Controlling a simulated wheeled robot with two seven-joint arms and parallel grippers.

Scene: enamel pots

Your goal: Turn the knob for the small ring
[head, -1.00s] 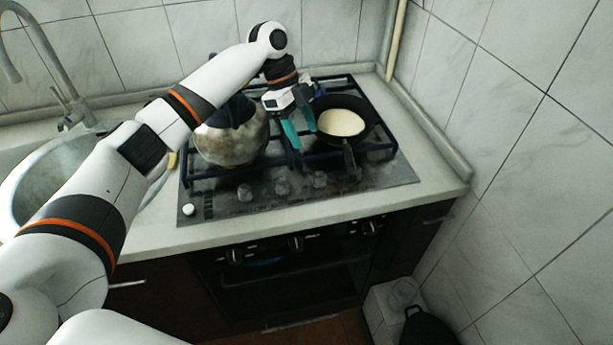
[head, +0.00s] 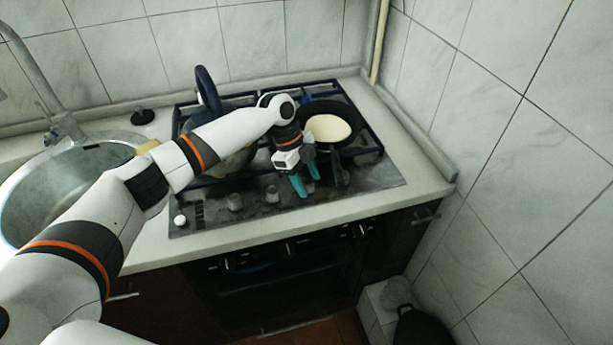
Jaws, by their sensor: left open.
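The gas hob (head: 215,221) has a row of dark knobs along its front panel. Two knobs show clearly, a left one (head: 235,202) and one to its right (head: 272,194). My left gripper (head: 308,185) points down over the panel, right of these two, with its teal fingers apart. It covers the panel there, so a knob between the fingers is hidden and contact cannot be told. I cannot tell which knob serves the small ring. My right gripper is not in view.
A dark frying pan (head: 350,111) with something pale in it stands on the right, its handle toward the front. A pot with a raised blue handle (head: 208,90) stands at the left, mostly behind my arm. A sink (head: 60,195) lies left of the hob. Tiled wall bounds the right.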

